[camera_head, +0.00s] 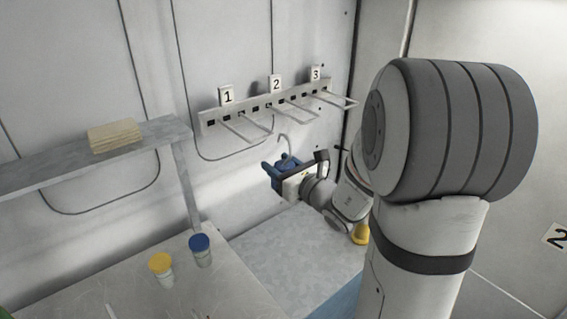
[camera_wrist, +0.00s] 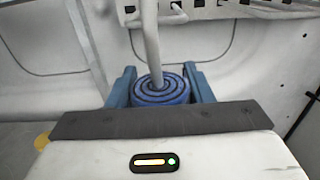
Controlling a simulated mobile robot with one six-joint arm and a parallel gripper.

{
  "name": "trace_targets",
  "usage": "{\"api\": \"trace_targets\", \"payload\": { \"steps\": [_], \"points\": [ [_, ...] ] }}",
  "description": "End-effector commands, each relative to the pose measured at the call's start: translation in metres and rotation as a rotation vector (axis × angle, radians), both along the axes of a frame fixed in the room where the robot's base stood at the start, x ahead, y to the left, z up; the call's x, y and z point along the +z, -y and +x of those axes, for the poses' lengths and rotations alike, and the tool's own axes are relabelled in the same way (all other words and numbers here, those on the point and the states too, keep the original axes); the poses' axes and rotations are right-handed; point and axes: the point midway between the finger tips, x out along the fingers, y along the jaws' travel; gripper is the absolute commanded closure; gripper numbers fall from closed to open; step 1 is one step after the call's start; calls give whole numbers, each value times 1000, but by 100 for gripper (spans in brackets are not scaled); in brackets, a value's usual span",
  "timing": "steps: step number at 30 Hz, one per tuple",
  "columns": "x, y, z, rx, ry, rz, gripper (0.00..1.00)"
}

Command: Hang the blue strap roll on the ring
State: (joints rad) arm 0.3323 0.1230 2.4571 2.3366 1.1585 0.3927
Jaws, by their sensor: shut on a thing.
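My gripper (camera_wrist: 160,88) is shut on the blue strap roll (camera_wrist: 158,92), a coiled spiral held between its two blue fingers. A grey metal hook stands up from the middle of the roll. In the head view my gripper (camera_head: 274,172) holds the roll (camera_head: 287,161) below the wall rail, with the hook's curved top just above it; the fingers partly hide the roll. The wall rail (camera_head: 262,107) carries long wire loops under labels 1, 2 and 3. The hook appears apart from the loops. I cannot tell which loop is the ring.
A shelf (camera_head: 60,172) at left bears a tan stack (camera_head: 115,136). Below, on a grey table (camera_head: 215,290), stand a yellow-lidded jar (camera_head: 162,268) and a blue-lidded jar (camera_head: 201,250). A yellow object (camera_head: 361,234) shows beside my arm. The space below the rail's left part is clear.

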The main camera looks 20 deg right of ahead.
Motion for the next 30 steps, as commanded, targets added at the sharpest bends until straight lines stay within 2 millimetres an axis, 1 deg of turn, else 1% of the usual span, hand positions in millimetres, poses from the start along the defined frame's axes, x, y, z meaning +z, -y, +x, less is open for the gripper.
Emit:
{"api": "trace_targets", "payload": {
  "steps": [5,30],
  "points": [
    [1,-4,9,2,1,0,82],
    [2,-31,71,3,2,1,82]
  ]
}}
